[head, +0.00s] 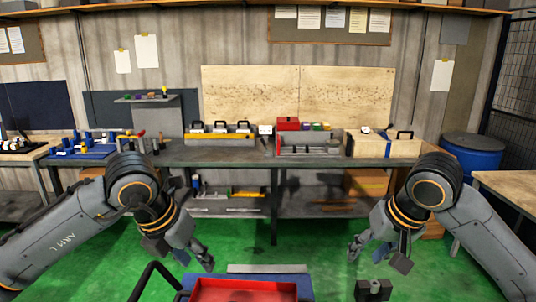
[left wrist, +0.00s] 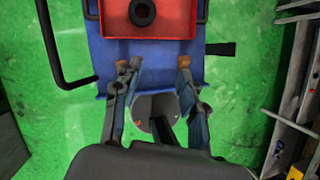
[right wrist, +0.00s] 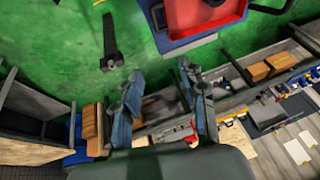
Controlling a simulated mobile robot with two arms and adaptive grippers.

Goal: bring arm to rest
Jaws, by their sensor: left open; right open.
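My left gripper (head: 180,256) hangs at the left of the head view, pointing down with its fingers apart and nothing between them. In the left wrist view its open fingers (left wrist: 154,64) are above a blue surface. My right gripper (head: 380,257) hangs at the right of the head view, fingers also apart and empty. In the right wrist view its open fingers (right wrist: 160,72) have green floor and shelving beyond them. Both grippers are apart from the workbench and appear to touch nothing.
A red tray (head: 248,289) on a blue base (head: 303,284) is low between my arms; a dark ring (left wrist: 143,12) lies in it. A long workbench (head: 235,155) with toolboxes stands ahead. A blue barrel (head: 470,160) is at right. Green floor (head: 330,250) is open between.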

